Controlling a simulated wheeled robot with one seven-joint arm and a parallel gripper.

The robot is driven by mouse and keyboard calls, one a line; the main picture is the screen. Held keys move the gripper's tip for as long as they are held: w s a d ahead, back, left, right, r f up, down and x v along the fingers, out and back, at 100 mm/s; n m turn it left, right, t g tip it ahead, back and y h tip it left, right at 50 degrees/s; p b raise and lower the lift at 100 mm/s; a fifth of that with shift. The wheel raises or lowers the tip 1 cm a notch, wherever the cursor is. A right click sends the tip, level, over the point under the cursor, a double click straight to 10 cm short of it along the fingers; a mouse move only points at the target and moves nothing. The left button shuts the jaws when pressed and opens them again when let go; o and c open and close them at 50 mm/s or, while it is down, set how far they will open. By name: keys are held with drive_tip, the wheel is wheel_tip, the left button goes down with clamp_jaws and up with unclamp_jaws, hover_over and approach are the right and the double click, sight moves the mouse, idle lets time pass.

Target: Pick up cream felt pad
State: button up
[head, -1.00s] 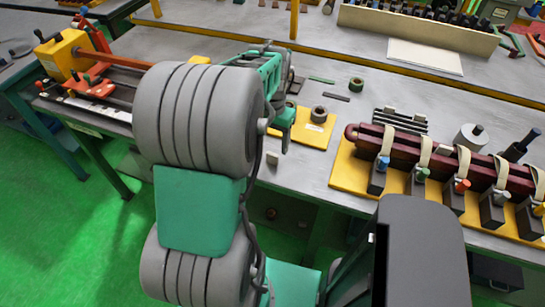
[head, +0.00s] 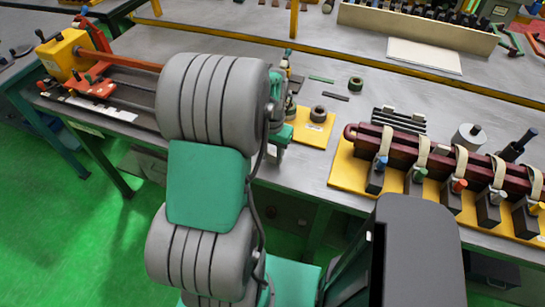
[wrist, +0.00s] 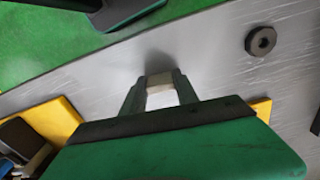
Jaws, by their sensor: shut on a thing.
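The cream felt pad (wrist: 160,90) is a small pale block in the wrist view. My gripper (wrist: 160,84) is shut on it, with one green finger on each side. Grey metal table surface shows beyond the fingertips; I cannot tell how far the pad is above it. In the head view, my own arm hides most of my gripper, and only a green part of it shows beside the arm near the table's front edge. The pad is hard to make out in that view.
A yellow board (head: 301,138) with a dark ring (head: 318,114) lies just right of my gripper. A maroon bar (head: 440,160) with several strapped clamps is further right. A white plate (head: 424,56) lies at the back. Open tabletop is between them.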

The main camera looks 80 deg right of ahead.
clamp_jaws()
